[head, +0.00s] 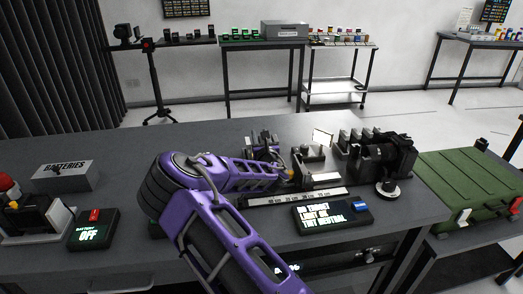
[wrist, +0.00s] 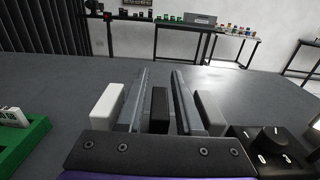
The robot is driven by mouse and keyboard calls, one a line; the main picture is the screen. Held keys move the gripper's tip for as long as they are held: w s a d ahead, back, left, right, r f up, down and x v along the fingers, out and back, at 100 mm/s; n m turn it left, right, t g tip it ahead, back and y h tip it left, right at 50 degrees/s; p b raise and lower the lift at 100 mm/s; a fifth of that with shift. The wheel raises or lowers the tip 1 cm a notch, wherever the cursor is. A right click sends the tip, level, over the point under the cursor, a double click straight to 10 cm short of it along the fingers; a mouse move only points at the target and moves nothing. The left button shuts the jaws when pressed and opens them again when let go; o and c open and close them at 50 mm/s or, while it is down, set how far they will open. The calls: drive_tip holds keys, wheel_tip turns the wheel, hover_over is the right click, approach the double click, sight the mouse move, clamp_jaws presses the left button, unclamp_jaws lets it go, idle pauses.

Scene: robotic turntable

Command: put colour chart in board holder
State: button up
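I cannot clearly make out a colour chart in either view. A small cream panel (head: 322,137) stands upright near the back of the bench, but I see no colour patches on it. A dark fixture with a pale front plate (head: 326,178) stands behind a white strip; I cannot tell whether it is the board holder. My gripper (head: 287,174) is low over the bench at the left of this fixture. In the wrist view, its two grey fingers (wrist: 162,72) are apart, with bare bench between their tips. A black block shows between them lower down; I see nothing clamped.
A camera-like device (head: 385,158) stands to the right. A display box (head: 332,215) sits in front, a batteries box (head: 64,175) at left. A green tray (wrist: 30,140) lies left of the gripper, a black knob box (wrist: 275,145) right. The bench beyond the fingers is clear.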

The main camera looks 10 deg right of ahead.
clamp_jaws()
idle(0.3)
